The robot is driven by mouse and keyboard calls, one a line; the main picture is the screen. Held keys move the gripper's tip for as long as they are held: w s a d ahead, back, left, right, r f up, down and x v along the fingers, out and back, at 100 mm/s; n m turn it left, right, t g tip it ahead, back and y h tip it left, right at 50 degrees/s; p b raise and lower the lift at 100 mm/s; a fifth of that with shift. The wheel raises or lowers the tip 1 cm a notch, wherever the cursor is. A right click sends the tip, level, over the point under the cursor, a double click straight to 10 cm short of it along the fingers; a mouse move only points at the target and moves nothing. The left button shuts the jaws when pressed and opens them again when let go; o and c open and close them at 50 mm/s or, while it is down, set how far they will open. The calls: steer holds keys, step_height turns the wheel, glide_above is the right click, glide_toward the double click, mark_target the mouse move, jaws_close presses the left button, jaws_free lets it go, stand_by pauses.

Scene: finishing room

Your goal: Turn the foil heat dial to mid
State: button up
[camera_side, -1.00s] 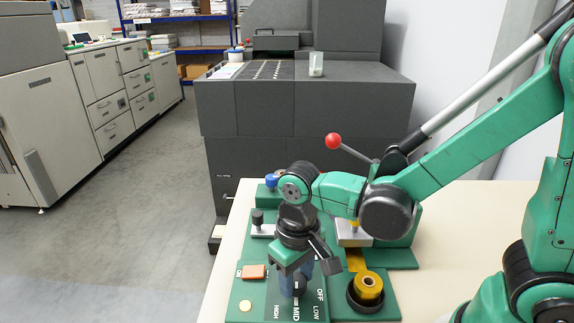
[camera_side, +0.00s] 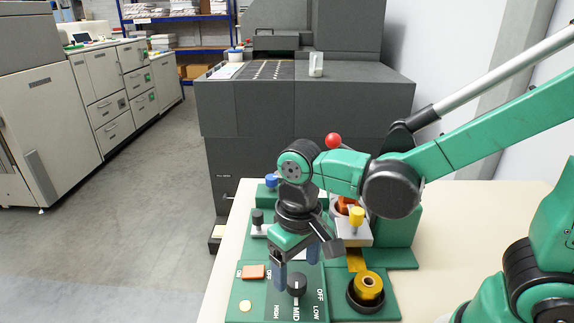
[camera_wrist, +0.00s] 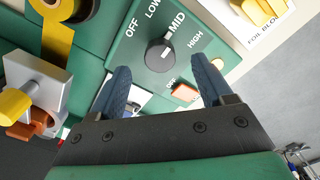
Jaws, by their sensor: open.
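The foil heat dial (camera_side: 297,285) is a round black knob on the green control panel (camera_side: 272,308), with OFF, LOW, MID and HIGH printed around it. In the wrist view the dial (camera_wrist: 157,55) shows a white pointer line aimed at the MID label (camera_wrist: 177,22). My gripper (camera_side: 297,264) is above the dial in the side view, with its blue fingers spread. In the wrist view the open gripper (camera_wrist: 160,72) has a finger on either side, below the dial in the picture. Nothing is between the fingers, and they look clear of the dial.
An orange switch (camera_side: 253,272) and a cream button (camera_side: 245,306) sit left of the dial. A gold foil roll (camera_side: 369,287) in a black holder stands to its right. A yellow knob (camera_side: 357,215) and a red-balled lever (camera_side: 333,141) rise behind.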

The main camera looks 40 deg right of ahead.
steer(key=shift+r, duration=1.45)
steer(key=d+r+t, duration=0.3)
steer(key=d+t, duration=0.4)
steer(key=d, duration=0.1)
steer(key=shift+w+d+r, duration=0.2)
steer(key=shift+w+d, duration=0.05)
steer(key=shift+w, duration=0.2)
